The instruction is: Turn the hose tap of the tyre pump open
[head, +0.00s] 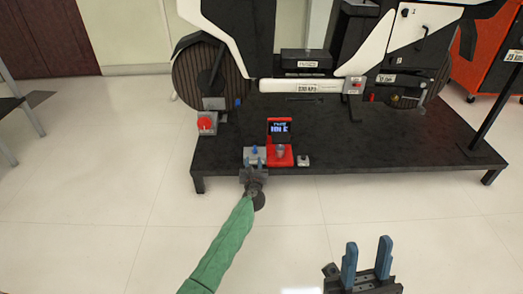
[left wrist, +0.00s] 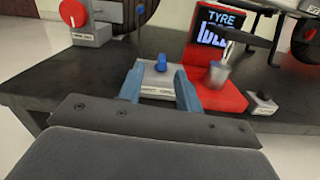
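The tyre pump (head: 279,155) is a red unit with a screen reading "TYRE IDLE", near the front edge of the dark platform. It also shows in the left wrist view (left wrist: 215,95). A grey box with a blue knob (head: 255,150), seemingly the hose tap, stands left of it; the knob also shows in the left wrist view (left wrist: 160,62). My left gripper (head: 254,164) is open, its blue fingers (left wrist: 160,76) at either side of the grey box, the knob beyond and between them. Contact cannot be told. My right gripper (head: 367,256) is open and empty, low in front of the platform.
A motorcycle (head: 300,88) stands on the platform (head: 350,135). A grey box with a red dial (head: 206,123) is at the platform's left, and a small box with a black button (head: 303,160) is right of the pump. The floor in front is clear.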

